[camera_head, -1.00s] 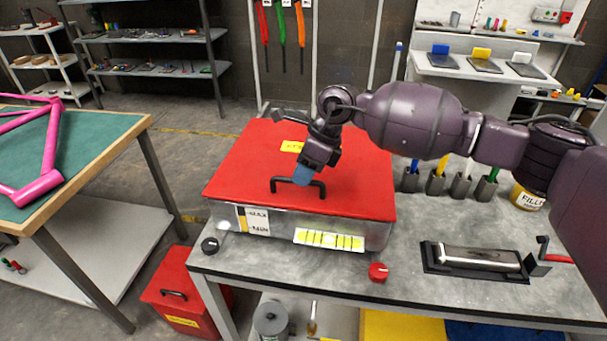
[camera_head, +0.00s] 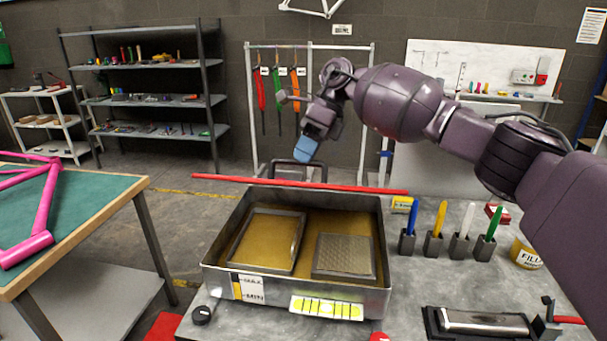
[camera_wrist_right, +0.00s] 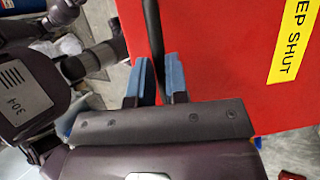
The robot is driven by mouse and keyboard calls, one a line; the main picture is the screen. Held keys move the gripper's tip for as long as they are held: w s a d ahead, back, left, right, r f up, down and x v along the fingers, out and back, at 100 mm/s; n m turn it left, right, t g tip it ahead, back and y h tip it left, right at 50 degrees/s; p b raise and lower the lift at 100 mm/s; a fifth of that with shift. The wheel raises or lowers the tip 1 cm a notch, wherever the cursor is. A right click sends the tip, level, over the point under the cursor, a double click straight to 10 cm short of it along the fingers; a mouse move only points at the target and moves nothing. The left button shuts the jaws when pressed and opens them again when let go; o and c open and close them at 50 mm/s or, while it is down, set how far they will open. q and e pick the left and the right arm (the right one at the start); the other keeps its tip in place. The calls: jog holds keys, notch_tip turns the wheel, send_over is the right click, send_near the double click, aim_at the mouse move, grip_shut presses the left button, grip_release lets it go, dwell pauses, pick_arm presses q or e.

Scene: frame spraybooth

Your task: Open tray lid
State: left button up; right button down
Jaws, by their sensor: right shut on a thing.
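The metal tray (camera_head: 222,278) stands on the grey bench with its top uncovered. Its red lid (camera_head: 235,180) is raised at the back and shows nearly edge-on as a thin red strip. The lid's dark handle (camera_head: 290,164) shows above that strip. My right gripper (camera_head: 306,150) has blue fingertips and is shut on the handle. In the right wrist view, the blue fingers (camera_wrist_right: 155,78) sit either side of the dark handle bar, with the red lid (camera_wrist_right: 225,50) behind. Inside the tray are a framed screen (camera_head: 268,240) and a textured plate (camera_head: 344,256). My left gripper is not in view.
Brush holders (camera_head: 433,243), a FILL tub (camera_head: 526,253) and a roller in a black holder (camera_head: 484,322) stand right of the tray. A table with a pink frame (camera_head: 40,215) is at left. A hanging rack (camera_head: 250,110) stands behind the lid.

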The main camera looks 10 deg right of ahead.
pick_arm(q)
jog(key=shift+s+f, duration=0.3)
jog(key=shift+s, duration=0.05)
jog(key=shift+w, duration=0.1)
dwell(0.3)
